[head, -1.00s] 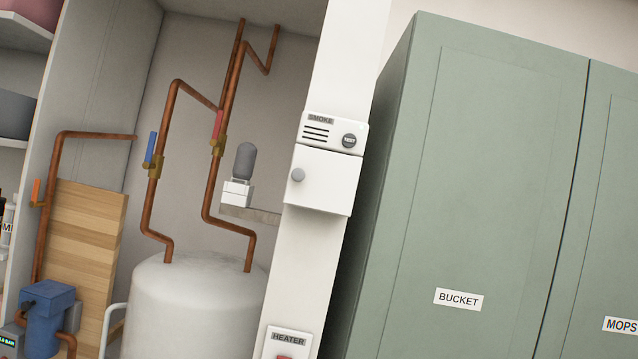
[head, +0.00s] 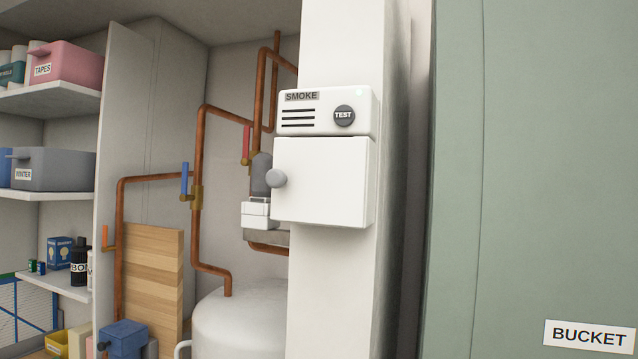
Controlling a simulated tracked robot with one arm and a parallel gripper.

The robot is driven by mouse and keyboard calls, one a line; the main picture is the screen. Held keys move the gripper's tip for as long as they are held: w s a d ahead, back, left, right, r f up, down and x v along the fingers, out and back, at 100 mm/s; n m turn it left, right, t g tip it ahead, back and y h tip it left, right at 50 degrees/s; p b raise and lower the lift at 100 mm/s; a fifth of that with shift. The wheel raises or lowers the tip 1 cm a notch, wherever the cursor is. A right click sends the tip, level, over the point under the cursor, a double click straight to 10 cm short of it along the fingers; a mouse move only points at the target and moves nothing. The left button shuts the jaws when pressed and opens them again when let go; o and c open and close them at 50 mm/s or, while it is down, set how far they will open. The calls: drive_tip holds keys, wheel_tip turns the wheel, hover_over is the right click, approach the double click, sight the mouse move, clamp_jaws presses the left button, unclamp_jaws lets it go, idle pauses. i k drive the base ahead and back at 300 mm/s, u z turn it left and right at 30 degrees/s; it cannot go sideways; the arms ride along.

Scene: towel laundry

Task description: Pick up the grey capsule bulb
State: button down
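A grey capsule-shaped thing (head: 260,168), which looks like the grey capsule bulb, stands upright on a small white block (head: 256,213) in the recess beside the tank. The round knob and left edge of the white box on the post hide part of its right side. I cannot tell if it is fixed in the block. My gripper is not in view.
The white post (head: 334,300) carries a smoke alarm (head: 325,112) and a white box (head: 325,185). Copper pipes (head: 198,150) rise behind the tank (head: 245,315). A green locker (head: 540,180) fills the right; shelves (head: 50,96) with bins stand left.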

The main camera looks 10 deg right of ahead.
sight(262, 162)
drive_tip(key=u, duration=0.85)
drive_tip(key=i, duration=1.1)
drive_tip(key=z, duration=0.75)
